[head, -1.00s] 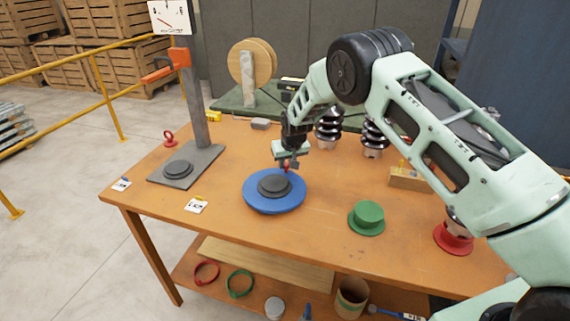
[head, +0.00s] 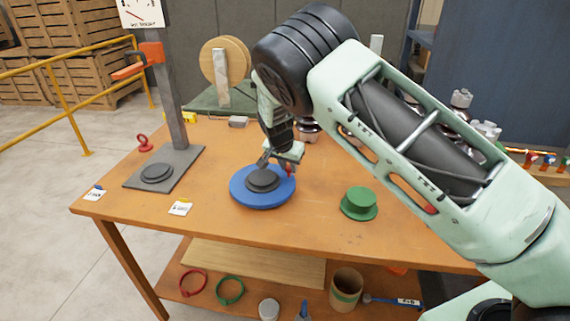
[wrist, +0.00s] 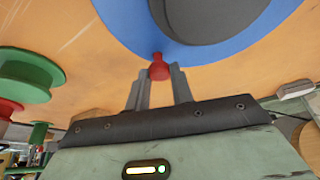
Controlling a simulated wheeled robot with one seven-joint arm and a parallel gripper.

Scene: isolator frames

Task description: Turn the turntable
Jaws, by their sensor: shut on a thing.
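The turntable is a blue disc (head: 262,198) with a dark grey round plate (head: 263,180) on top, near the middle of the wooden table. A small red knob (wrist: 159,67) stands at its rim on the back right side in the head view. My gripper (head: 287,166) is at that rim, with its two grey fingers shut on the red knob. In the wrist view the fingers stand on either side of the knob, and the blue disc (wrist: 215,49) and dark plate (wrist: 205,15) lie just beyond it.
A green flanged piece (head: 359,204) stands to the right of the turntable. A grey press stand (head: 168,168) with a dark disc is on the left, and a white card (head: 181,208) lies near the front edge. The table between turntable and front edge is clear.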

